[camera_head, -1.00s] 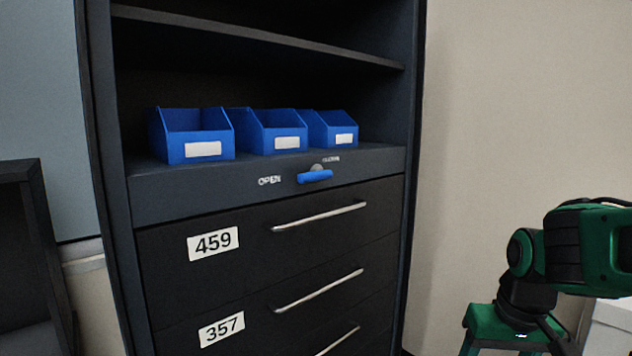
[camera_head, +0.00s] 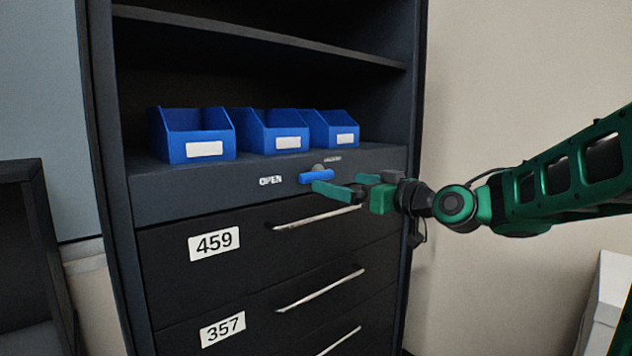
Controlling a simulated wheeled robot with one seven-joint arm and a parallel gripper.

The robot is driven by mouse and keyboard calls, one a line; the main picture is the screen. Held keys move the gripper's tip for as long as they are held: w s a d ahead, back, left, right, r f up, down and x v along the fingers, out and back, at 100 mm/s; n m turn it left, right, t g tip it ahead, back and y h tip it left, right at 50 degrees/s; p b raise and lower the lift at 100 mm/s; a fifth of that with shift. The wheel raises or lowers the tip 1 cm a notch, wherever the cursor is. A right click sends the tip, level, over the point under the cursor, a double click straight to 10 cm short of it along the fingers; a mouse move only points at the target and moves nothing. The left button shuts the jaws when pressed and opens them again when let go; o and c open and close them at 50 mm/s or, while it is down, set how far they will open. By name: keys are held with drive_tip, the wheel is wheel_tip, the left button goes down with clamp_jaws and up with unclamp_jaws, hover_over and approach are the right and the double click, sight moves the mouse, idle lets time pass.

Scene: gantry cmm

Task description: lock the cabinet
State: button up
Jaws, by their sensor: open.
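The dark cabinet (camera_head: 160,202) stands in the middle of the view with its drawers shut. A blue lock handle (camera_head: 316,176) sits on the strip above the top drawer, lying roughly level on a grey hub. The word OPEN (camera_head: 270,181) is to its left, and a small label (camera_head: 332,159), too blurred to read, is above it to the right. My green gripper (camera_head: 340,188) reaches in from the right with its jaws open. Its fingertips are at the handle's lower right side. I cannot tell whether they touch it.
Three blue bins (camera_head: 205,135) stand on the shelf just above the strip. Silver drawer pulls (camera_head: 318,217) stick out below my gripper. A dark open unit (camera_head: 38,250) is at the left, and a white box (camera_head: 608,300) is at the lower right.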

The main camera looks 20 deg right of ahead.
sight(320, 177)
drive_tip(key=x, duration=0.9)
drive_tip(key=shift+w+a, duration=0.2)
drive_tip(key=shift+w, duration=0.15)
drive_tip(key=c, duration=1.5)
